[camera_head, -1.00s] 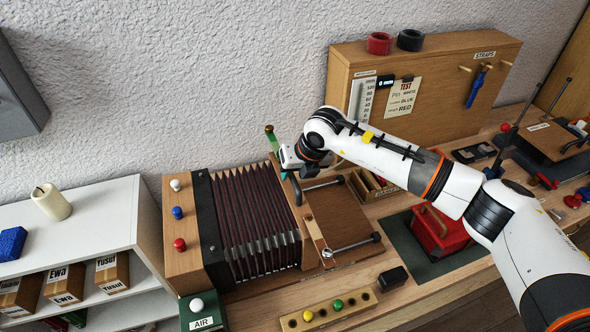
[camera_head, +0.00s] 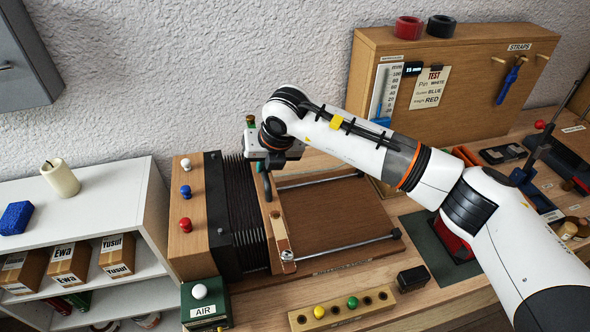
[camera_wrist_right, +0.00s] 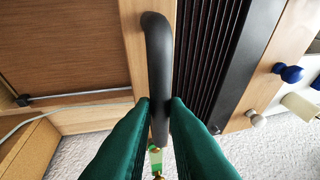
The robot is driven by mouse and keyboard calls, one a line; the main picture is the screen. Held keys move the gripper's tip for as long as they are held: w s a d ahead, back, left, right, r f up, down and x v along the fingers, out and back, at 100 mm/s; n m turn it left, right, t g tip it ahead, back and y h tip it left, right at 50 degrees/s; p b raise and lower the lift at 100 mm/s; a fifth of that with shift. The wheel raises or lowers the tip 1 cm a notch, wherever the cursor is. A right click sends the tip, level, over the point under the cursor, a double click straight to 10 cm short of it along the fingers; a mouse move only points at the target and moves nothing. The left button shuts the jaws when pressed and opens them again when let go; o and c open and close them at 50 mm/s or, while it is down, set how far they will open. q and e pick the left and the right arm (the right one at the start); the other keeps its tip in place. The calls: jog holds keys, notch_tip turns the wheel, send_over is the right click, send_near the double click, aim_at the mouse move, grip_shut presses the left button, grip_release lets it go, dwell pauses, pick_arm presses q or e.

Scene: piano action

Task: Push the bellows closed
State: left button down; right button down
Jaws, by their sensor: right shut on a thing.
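The bellows (camera_head: 244,212) has dark pleats pressed into a narrow band between the wooden block with knobs at left (camera_head: 188,240) and the wooden moving end board (camera_head: 279,230). A black bar handle (camera_head: 266,186) stands on the end board. My right gripper (camera_head: 264,168) is at the handle's far end. In the right wrist view, its green fingers (camera_wrist_right: 160,104) are shut on the black handle (camera_wrist_right: 158,45), with the tightly folded pleats beside it. My left gripper is in neither view now.
Two metal rods (camera_head: 345,254) run along the wooden bed (camera_head: 335,215), which is bare right of the end board. A green AIR box (camera_head: 205,312) and a strip with yellow and green balls (camera_head: 340,308) stand in front. A white shelf (camera_head: 110,195) is at left.

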jog(key=shift+s+a, duration=0.3)
jog(key=shift+a, duration=0.35)
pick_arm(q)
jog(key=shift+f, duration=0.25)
pick_arm(e)
jog(key=shift+d+r, duration=0.1)
